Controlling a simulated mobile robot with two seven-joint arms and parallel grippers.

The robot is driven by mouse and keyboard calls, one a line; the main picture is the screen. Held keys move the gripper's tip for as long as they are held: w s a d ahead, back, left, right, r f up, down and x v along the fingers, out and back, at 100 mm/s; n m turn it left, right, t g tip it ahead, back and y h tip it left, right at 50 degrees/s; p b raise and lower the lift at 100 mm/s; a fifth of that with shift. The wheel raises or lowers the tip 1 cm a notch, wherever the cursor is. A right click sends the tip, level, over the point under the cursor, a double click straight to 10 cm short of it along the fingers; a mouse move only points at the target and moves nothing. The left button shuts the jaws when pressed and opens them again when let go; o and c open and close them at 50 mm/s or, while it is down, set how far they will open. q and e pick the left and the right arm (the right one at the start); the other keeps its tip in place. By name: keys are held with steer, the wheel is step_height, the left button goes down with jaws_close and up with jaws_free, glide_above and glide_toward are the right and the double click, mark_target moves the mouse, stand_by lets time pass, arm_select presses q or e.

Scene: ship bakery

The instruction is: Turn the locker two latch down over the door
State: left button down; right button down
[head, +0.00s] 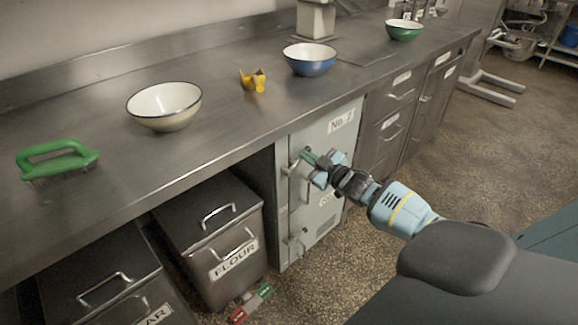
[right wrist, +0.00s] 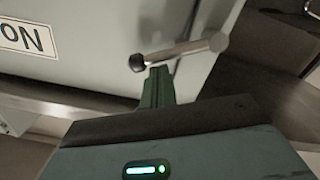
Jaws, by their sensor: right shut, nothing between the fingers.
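The grey-green locker two (head: 325,127), marked "No. 2", stands under the counter. In the right wrist view its pale door (right wrist: 95,25) fills the top, with part of a label at the left. The latch (right wrist: 180,52) is a metal bar there, slightly tilted, with a dark knob at its left end and a rounded right end. My right gripper (head: 307,154) is at the upper part of the locker front. In the right wrist view its green fingers (right wrist: 158,85) are shut, with tips close under the latch's left part. Contact is unclear. My left gripper is out of view.
The counter above carries a green-handled brush (head: 58,160), a cream bowl (head: 165,106), a yellow item (head: 253,80), a blue bowl (head: 310,60) and a green bowl (head: 404,30). A flour bin (head: 212,238) stands left of the locker. A red-and-green object (head: 251,303) is low in front.

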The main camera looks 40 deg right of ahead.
arm_select(q)
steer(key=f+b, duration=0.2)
steer(key=b, duration=0.1)
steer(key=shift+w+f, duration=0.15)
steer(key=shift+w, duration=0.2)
arm_select(e)
steer(key=f+m, duration=0.1)
steer(key=d+f+m, duration=0.1)
steer(key=f+m, duration=0.1)
steer(key=m, duration=0.1)
steer(key=shift+d, duration=0.35)
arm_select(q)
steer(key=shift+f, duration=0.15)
arm_select(e)
steer(key=shift+f, duration=0.1)
